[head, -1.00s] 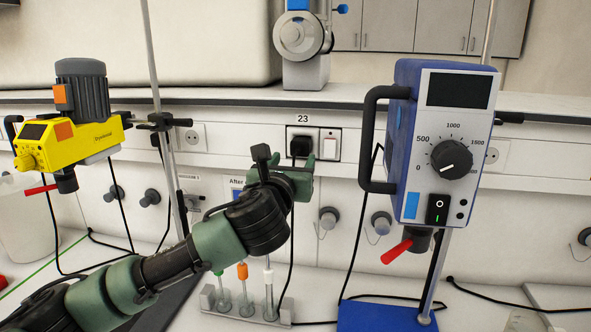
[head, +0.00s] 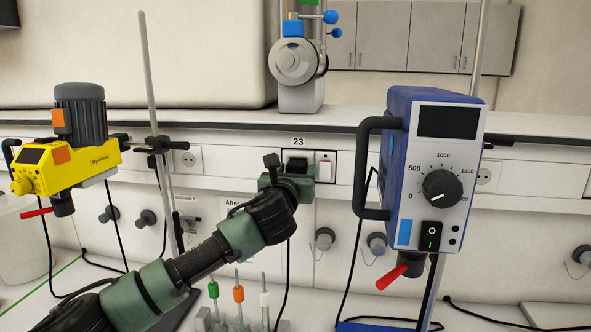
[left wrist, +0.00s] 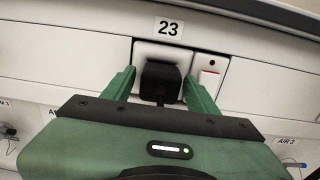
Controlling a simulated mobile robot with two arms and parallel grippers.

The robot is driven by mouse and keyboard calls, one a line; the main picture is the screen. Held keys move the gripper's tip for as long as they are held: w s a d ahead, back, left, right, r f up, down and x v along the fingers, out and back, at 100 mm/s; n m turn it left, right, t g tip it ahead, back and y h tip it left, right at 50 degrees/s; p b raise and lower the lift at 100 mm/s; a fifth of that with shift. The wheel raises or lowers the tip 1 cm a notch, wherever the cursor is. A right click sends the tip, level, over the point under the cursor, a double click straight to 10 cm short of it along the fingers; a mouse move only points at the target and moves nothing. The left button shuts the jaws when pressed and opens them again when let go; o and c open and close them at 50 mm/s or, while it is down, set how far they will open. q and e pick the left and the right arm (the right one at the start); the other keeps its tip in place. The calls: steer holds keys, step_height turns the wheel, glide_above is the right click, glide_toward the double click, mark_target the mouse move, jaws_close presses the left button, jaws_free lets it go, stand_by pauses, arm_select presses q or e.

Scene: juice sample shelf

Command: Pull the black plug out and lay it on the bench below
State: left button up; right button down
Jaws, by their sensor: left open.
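The black plug (head: 297,161) sits in the wall socket under the label "23"; my left gripper hides its lower part in the head view. In the left wrist view the plug (left wrist: 160,80) stands in its white socket frame (left wrist: 143,50), with its cord running down behind my gripper body. My left gripper (left wrist: 160,88) is open, one green finger on each side of the plug, with a visible gap on both sides. It also shows in the head view (head: 288,177), right in front of the socket. My right gripper is not in view.
A white rocker switch (left wrist: 208,82) sits close right of the socket. A blue stirrer (head: 432,180) stands to the right, a yellow stirrer (head: 65,160) to the left. Below, a rack of colour-capped tubes (head: 238,295) stands on the bench (head: 520,318).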

arm_select(q)
steer(key=shift+w, duration=0.1)
jaws_close()
steer(key=shift+f, duration=0.15)
stand_by(0.3)
steer(key=shift+s+a+p, duration=0.1)
steer(key=shift+s+p, duration=0.25)
steer(key=shift+s, duration=0.35)
steer(key=shift+w, duration=0.1)
steer(key=shift+s+r, duration=0.2)
steer(key=shift+s, duration=0.15)
